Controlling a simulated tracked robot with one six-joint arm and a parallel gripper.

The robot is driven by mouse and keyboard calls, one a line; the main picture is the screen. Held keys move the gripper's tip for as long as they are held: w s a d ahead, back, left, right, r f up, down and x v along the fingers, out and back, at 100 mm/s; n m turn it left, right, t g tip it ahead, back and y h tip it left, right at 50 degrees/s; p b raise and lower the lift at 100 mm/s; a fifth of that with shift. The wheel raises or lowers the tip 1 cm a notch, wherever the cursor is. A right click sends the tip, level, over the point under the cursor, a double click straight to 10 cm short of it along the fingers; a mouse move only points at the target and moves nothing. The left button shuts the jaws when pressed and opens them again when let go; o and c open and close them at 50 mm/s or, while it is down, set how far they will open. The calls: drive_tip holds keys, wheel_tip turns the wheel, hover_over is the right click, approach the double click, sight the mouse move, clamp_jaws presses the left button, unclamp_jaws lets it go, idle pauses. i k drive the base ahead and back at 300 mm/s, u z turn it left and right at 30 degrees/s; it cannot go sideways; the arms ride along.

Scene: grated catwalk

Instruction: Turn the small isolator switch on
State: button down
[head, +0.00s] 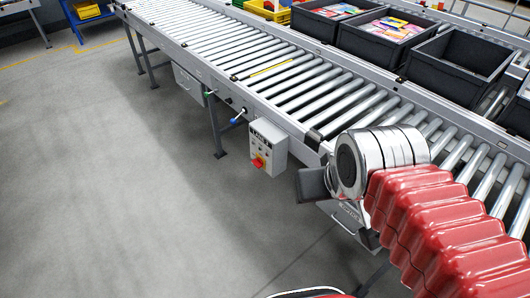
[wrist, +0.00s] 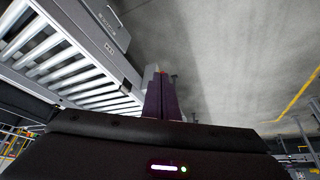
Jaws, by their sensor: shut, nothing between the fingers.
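The small isolator switch (head: 258,162) is a red knob on a yellow plate, low on a light grey box (head: 267,146) at the side of the roller conveyor. The exact angle of the knob is too small to read. In the wrist view my gripper (wrist: 162,76) points at a grey box (wrist: 149,73), with its dark fingers together and empty. The fingers cover most of that box, and only a trace of red shows at their tips. In the head view the dark end of my arm is right of the switch box, apart from it; the fingertips are not clear.
The roller conveyor (head: 290,87) runs from upper left to lower right. Dark crates (head: 463,64) stand behind it, some holding colourful packets. A blue-handled lever (head: 238,117) and a green one (head: 209,94) stick out left of the switch box. The grey floor in front is clear.

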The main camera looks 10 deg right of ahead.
sight(257, 163)
drive_tip(key=u, duration=0.8)
drive_tip(key=i, duration=1)
drive_tip(key=u, duration=1.6)
